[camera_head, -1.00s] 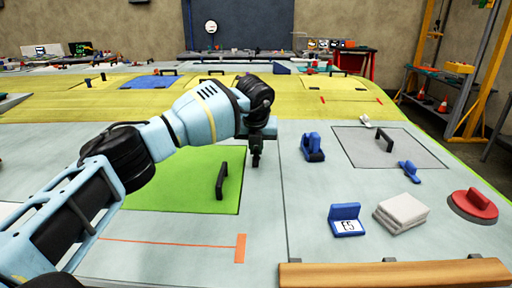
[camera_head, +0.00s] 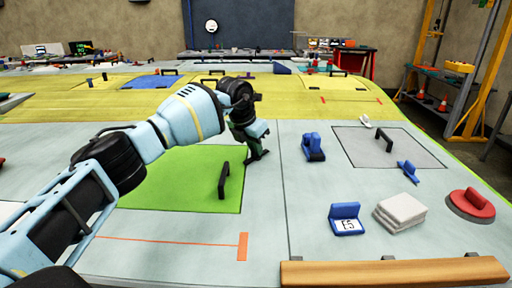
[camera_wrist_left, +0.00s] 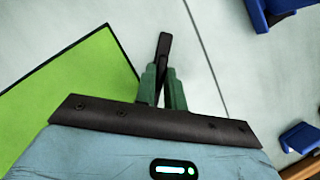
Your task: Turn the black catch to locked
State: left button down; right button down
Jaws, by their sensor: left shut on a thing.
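The black catch (camera_wrist_left: 164,48) shows in the left wrist view as a dark narrow bar between the two green fingers. My left gripper (camera_wrist_left: 161,85) is shut on it. In the head view my left gripper (camera_head: 254,146) points down at the surface just right of the green panel (camera_head: 165,190). The catch is small and mostly covered by the fingers there, so its exact angle is hard to read. The green panel's corner also shows at the left of the wrist view (camera_wrist_left: 75,85). My right gripper is not in view.
A black handle (camera_head: 224,180) stands on the green panel, close to my left gripper. To the right are a blue block (camera_head: 313,147), a grey panel (camera_head: 385,150), a blue label stand (camera_head: 345,218), grey pads (camera_head: 402,211) and a red disc (camera_head: 472,205). A wooden bar (camera_head: 395,273) lies in front.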

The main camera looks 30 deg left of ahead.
pick_arm(q)
jog(key=m, duration=0.2)
jog(key=m+h+b, duration=0.1)
jog(key=m+g+b, duration=0.1)
jog(key=m, duration=0.1)
jog(key=shift+w+a+f+m+h, duration=0.2)
jog(key=shift+a+f+m+h, duration=0.1)
jog(key=shift+h, duration=0.1)
jog(key=m+g+b, duration=0.1)
jog(key=m+b, duration=0.1)
jog(key=m, duration=0.1)
jog(key=shift+w+r+m+h+b, duration=0.1)
jog(key=shift+r+m+h+b, duration=0.05)
jog(key=shift+m+h+b, duration=0.25)
jog(key=shift+a+m+g, duration=0.1)
jog(key=shift+m+g, duration=0.2)
jog(key=shift+m, duration=0.1)
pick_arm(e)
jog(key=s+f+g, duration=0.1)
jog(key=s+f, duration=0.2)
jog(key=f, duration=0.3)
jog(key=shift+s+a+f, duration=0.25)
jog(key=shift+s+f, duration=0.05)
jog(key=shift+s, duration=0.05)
pick_arm(q)
jog(key=shift+r, duration=0.1)
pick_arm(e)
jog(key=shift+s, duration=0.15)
